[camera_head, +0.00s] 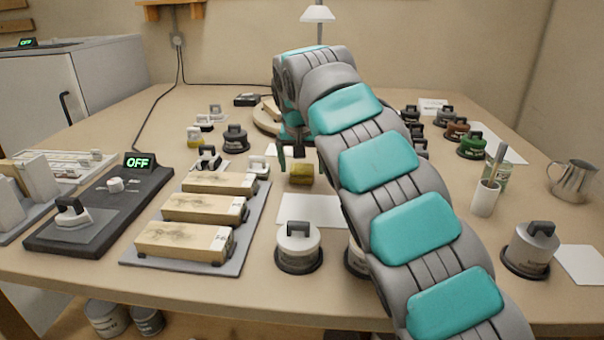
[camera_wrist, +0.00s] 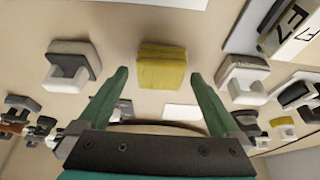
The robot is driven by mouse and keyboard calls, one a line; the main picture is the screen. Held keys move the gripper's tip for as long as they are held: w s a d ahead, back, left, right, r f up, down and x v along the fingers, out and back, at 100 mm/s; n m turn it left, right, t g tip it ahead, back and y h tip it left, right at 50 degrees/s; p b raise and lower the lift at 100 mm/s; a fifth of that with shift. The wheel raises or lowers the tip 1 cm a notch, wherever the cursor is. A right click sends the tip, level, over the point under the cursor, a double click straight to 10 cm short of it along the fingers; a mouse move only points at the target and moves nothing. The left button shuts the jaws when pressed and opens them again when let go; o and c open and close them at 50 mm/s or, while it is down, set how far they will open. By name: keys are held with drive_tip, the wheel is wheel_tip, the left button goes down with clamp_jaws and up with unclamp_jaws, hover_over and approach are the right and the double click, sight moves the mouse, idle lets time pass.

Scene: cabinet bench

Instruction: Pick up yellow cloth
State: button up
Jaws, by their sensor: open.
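The yellow cloth (camera_head: 301,174) is a small folded block on the bench near the middle, and it also shows in the wrist view (camera_wrist: 162,66) at upper centre. My gripper (camera_head: 299,165) is above or just behind the cloth in the head view, its fingers pointing down. In the wrist view its two green fingers (camera_wrist: 158,82) are spread wide, one on each side of the cloth's width, with nothing between them but open space and the cloth beyond. Whether the fingertips are level with the cloth, I cannot tell.
Left of the cloth is a grey tray (camera_head: 255,215) with three wooden blocks. Several dark-lidded jars (camera_head: 471,145) and a white cup (camera_head: 485,197) are on the right.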

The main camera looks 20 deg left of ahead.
sight(310, 170)
drive_tip(key=c, duration=1.3)
drive_tip(key=shift+r, duration=0.15)
drive_tip(key=shift+r, duration=1.6)
drive_tip(key=shift+s+d+r, duration=0.15)
drive_tip(key=shift+s+d, duration=0.25)
drive_tip(key=shift+s+d+b, duration=0.25)
drive_tip(key=shift+d+b, duration=0.1)
drive_tip(key=shift+b, duration=0.05)
drive_tip(key=shift+s+d, duration=0.4)
drive_tip(key=shift+d, duration=0.05)
drive_tip(key=s+d, duration=0.2)
drive_tip(key=d, duration=0.1)
drive_tip(key=s+d+r+b, duration=0.1)
drive_tip(key=s+d, duration=0.2)
drive_tip(key=s+d+b, duration=0.1)
drive_tip(key=s+d, duration=0.2)
drive_tip(key=d, duration=0.1)
drive_tip(key=shift+s+r, duration=0.1)
drive_tip(key=shift+r, duration=0.05)
drive_tip(key=shift+a, duration=0.1)
